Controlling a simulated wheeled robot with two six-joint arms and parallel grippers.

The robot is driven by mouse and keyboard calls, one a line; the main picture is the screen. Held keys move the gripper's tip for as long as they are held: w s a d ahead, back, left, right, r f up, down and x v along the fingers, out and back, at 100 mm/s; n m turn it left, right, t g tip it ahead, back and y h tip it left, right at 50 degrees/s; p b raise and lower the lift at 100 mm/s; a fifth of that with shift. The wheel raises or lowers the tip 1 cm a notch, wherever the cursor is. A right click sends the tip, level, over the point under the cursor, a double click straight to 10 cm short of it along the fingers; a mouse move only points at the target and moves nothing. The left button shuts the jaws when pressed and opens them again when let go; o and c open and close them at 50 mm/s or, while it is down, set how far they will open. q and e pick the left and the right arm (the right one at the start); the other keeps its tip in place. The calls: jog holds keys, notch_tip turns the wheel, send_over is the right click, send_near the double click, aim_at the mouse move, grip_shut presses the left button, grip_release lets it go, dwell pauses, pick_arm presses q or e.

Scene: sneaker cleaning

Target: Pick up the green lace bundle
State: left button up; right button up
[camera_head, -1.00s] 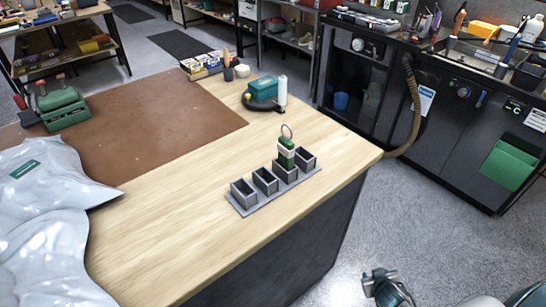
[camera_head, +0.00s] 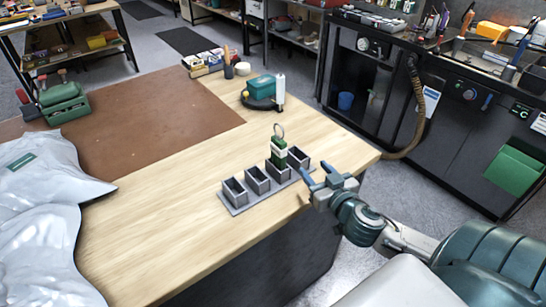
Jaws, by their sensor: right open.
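The green lace bundle (camera_head: 279,147) has a pale band and a ring on top. It stands upright in the second compartment from the right of a grey holder (camera_head: 236,208) with several square cups in a row. My right gripper (camera_head: 317,170) has come in from the right, at the table's right edge. It is open and empty, with its two blue fingertips pointing toward the holder's right end, to the right of the bundle and apart from it. The lower part of the bundle is hidden in its cup. My left gripper is not in view.
The wooden table (camera_head: 150,235) is clear in front of and left of the holder. A grey plastic bag (camera_head: 35,225) lies at the left. A teal box (camera_head: 261,86) and a white cylinder (camera_head: 280,90) stand behind, beside a brown mat (camera_head: 160,125).

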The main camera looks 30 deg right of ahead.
aim_at(285, 147)
jog(key=shift+w+a+r+n+t+y+p, duration=0.25)
jog(key=shift+w+a+r+n+y, duration=0.25)
jog(key=shift+w, duration=0.7)
jog(key=shift+w+a+r+n+t+y+p, duration=0.25)
jog(key=shift+w+r+y, duration=0.45)
jog(key=shift+w, duration=0.55)
jog(key=shift+w+a+r+n+t+y+p, duration=0.2)
jog(key=shift+w+a+r+n+y+p, duration=0.3)
jog(key=shift+w, duration=0.7)
jog(key=shift+w+a+m+p, duration=0.1)
jog(key=shift+w+m+p, duration=0.2)
jog(key=shift+w, duration=0.4)
jog(key=w, duration=0.1)
jog(key=w+p, duration=0.1)
jog(key=shift+w+a+f, duration=0.15)
jog(key=shift+w+a, duration=0.15)
jog(key=shift+a, duration=0.05)
jog(key=shift+w+f+p, duration=0.15)
jog(key=shift+w+p, duration=0.15)
jog(key=shift+w, duration=0.4)
grip_shut()
